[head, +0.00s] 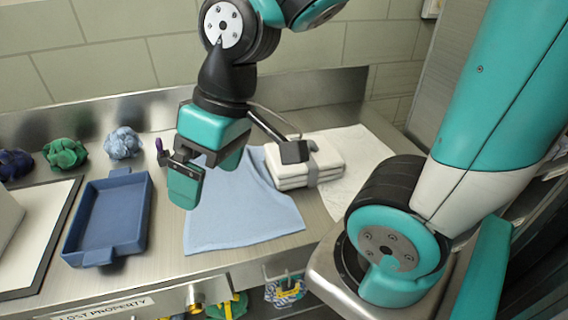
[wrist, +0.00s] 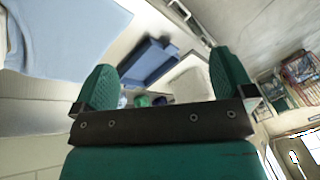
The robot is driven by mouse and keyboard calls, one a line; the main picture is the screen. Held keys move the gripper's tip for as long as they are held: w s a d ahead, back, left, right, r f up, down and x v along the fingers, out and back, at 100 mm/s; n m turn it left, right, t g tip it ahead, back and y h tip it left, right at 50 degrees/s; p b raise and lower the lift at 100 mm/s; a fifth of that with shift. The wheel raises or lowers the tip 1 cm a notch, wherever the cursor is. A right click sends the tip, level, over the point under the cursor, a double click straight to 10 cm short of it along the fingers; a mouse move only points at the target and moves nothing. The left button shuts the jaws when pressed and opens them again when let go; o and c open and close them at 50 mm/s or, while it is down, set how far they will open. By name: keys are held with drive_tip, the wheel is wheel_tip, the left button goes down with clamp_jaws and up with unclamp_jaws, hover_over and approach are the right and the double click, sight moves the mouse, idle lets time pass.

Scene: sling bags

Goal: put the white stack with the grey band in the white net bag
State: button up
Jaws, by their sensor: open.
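The white stack with the grey band (head: 322,161) lies folded on the counter, partly on a white cloth (head: 362,148) and beside a blue cloth (head: 240,215). My gripper (head: 210,172) is open and empty above the blue cloth, to the left of the stack. Its two green fingers also show apart in the wrist view (wrist: 165,85), with nothing between them. A small hanging bag with white, blue and yellow (head: 286,290) shows below the counter's front edge. I cannot tell whether it is the white net bag. The stack is not visible in the wrist view.
A blue tray (head: 149,215) stands on the counter's left. Dark blue, green (head: 65,153) and light blue (head: 122,143) crumpled cloths lie behind it. A "LOST PROPERTY" label (head: 104,309) is on the counter front. My arm covers the right side.

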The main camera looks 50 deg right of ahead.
drive_tip(key=w+d+m+t+h+p, duration=0.15)
drive_tip(key=w+d+m, duration=0.4)
drive_tip(key=d, duration=0.55)
drive_tip(key=s+d+f+m+t+h, duration=0.1)
drive_tip(key=d+m+h, duration=0.15)
drive_tip(key=d, duration=0.75)
drive_tip(key=d+f+m+h, duration=0.2)
drive_tip(key=d+m, duration=0.1)
drive_tip(key=d, duration=0.7)
drive_tip(key=x, duration=0.3)
drive_tip(key=p+x, duration=0.1)
drive_tip(key=x, duration=0.6)
drive_tip(key=shift+d+f+p, duration=0.3)
drive_tip(key=shift+d+p, duration=0.05)
drive_tip(key=shift+w+p+x, duration=0.2)
drive_tip(key=shift+p+x, duration=0.65)
drive_tip(key=shift+x, duration=2.25)
drive_tip(key=shift+r, duration=0.1)
drive_tip(key=c, duration=1.7)
drive_tip(key=shift+d, duration=0.1)
clamp_jaws()
drive_tip(key=shift+r, duration=0.1)
